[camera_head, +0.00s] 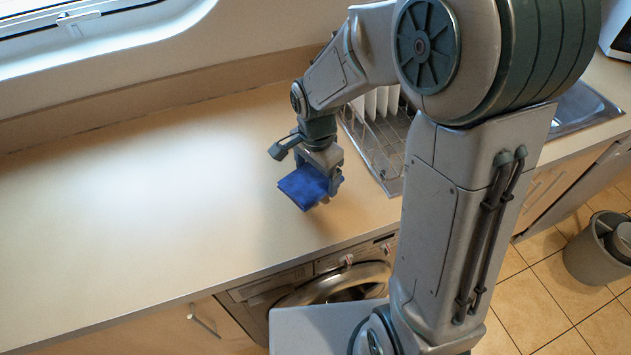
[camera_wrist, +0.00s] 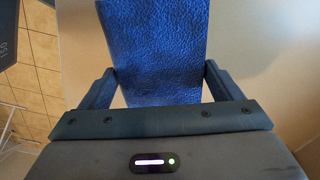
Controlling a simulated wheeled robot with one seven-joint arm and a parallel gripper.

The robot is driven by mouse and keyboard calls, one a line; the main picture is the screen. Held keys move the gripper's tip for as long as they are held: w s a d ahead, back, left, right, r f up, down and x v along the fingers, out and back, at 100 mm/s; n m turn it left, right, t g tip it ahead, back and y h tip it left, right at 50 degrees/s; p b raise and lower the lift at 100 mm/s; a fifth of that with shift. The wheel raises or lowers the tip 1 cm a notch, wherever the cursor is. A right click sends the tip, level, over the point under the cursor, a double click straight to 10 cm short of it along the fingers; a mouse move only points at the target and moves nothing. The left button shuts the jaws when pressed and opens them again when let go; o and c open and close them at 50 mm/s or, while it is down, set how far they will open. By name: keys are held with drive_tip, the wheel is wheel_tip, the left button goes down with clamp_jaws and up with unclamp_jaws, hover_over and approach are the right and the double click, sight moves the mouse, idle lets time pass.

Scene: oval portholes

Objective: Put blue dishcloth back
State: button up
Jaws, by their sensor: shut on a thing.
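The blue dishcloth (camera_head: 303,187) is folded and held in my gripper (camera_head: 322,178), over the counter (camera_head: 150,200) near its front edge. In the wrist view the dishcloth (camera_wrist: 153,50) fills the space between the two fingers of my gripper (camera_wrist: 160,88), which are shut on it. I cannot tell whether the cloth's lower edge touches the counter.
A wire dish rack (camera_head: 375,145) with white plates (camera_head: 378,102) stands just right of my gripper, partly behind my arm. A sink (camera_head: 582,108) lies further right. A washing machine (camera_head: 330,285) is under the counter. The counter's left is clear. A grey bin (camera_head: 600,250) stands on the tiled floor.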

sight(316, 176)
drive_tip(key=shift+f, duration=1.95)
drive_tip(key=shift+f, duration=0.15)
drive_tip(key=o, duration=0.7)
